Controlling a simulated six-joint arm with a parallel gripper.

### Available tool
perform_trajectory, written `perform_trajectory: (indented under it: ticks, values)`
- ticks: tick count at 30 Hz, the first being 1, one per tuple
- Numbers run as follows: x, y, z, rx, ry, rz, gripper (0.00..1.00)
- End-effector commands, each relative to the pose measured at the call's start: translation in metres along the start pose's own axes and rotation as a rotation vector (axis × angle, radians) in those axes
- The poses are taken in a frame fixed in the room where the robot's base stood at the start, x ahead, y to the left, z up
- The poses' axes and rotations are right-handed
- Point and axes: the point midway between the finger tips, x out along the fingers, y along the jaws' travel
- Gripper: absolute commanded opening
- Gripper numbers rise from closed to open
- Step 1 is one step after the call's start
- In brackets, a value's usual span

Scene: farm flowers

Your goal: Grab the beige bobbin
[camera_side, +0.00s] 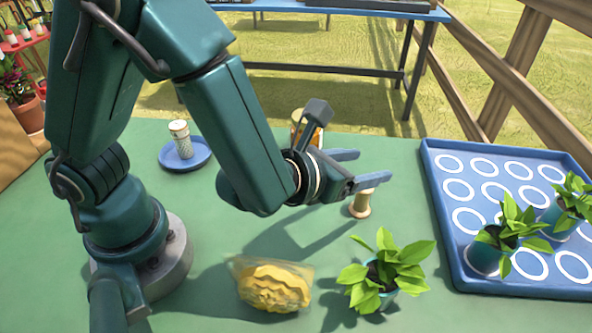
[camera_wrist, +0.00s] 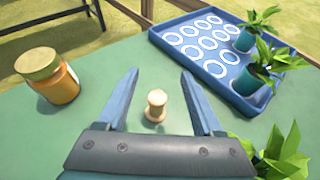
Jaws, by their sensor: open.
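In the wrist view the bobbin (camera_wrist: 156,106) shows between the two fingers of my gripper (camera_wrist: 158,76). It looks clear of both fingers. In the side view the near finger is close above the bobbin's top.
A potted plant (camera_side: 384,272) and a bag of yellow pieces (camera_side: 273,286) stand in front. A blue tray (camera_side: 447,236) with two potted plants is at the right. An orange jar (camera_wrist: 58,84) stands at the left. A blue saucer (camera_side: 170,160) carries a patterned shaker (camera_side: 181,139).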

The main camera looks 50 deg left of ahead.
Motion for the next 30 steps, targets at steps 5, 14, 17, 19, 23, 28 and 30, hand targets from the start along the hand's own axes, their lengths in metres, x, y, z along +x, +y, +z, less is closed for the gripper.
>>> perform_trajectory:
  ticks: [5,14,17,19,23,28,30]
  values:
    - [0.016,0.000,-0.040,0.007,0.006,0.001,0.68]
    - [0.029,0.000,-0.060,-0.007,-0.001,0.001,0.68]
    - [0.040,0.001,-0.060,-0.009,-0.001,0.004,0.68]
    - [0.050,0.001,-0.060,-0.010,-0.002,0.005,0.68]
    - [0.064,0.000,-0.060,-0.009,-0.001,0.004,0.68]
    - [0.075,0.000,-0.060,-0.007,0.000,0.002,0.68]
    - [0.076,0.000,-0.060,-0.006,0.000,0.002,0.68]
